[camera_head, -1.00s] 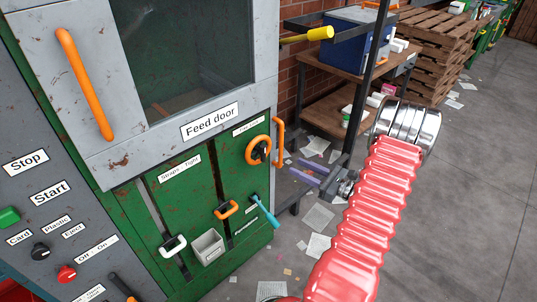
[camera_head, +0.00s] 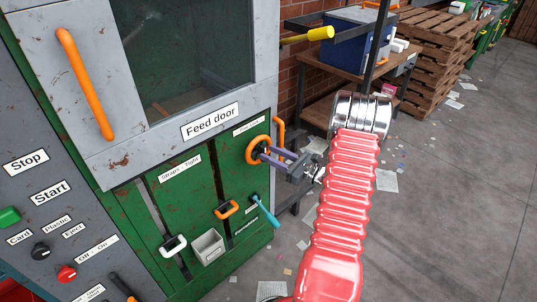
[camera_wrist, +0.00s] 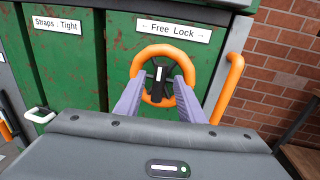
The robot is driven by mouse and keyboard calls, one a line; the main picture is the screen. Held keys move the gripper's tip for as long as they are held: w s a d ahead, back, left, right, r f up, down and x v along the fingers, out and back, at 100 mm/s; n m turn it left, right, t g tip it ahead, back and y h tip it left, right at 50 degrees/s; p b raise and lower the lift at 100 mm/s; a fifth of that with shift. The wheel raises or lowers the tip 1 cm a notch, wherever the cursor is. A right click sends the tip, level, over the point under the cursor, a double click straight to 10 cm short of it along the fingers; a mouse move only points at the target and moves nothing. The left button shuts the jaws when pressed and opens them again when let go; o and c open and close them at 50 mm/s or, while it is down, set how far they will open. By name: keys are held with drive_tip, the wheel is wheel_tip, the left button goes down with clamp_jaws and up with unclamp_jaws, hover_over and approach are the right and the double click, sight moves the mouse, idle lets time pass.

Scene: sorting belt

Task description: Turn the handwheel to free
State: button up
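The orange handwheel (camera_head: 250,148) with a black hub is on the green panel below the feed door. In the wrist view the handwheel (camera_wrist: 166,49) sits under a white label (camera_wrist: 174,30) reading "Free Lock", with an arrow at each end. A pale pointer mark on the hub points roughly up. My gripper (camera_head: 266,155) is at the wheel. In the wrist view its two purple fingers (camera_wrist: 159,88) are apart, one at each side of the hub, overlapping the lower rim. I cannot tell whether they touch the wheel. Nothing is held between them.
An orange vertical handle (camera_wrist: 228,88) stands close to the right of the wheel. Below in the head view are an orange loop handle (camera_head: 227,209), a teal lever (camera_head: 264,211) and a grey box (camera_head: 208,247). A brick wall and shelf (camera_head: 325,108) are to the right.

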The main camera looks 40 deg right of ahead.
drive_tip(key=shift+x, duration=0.8)
drive_tip(key=shift+s, duration=0.1)
drive_tip(key=shift+c, duration=0.4)
clamp_jaws()
drive_tip(key=shift+a, duration=0.15)
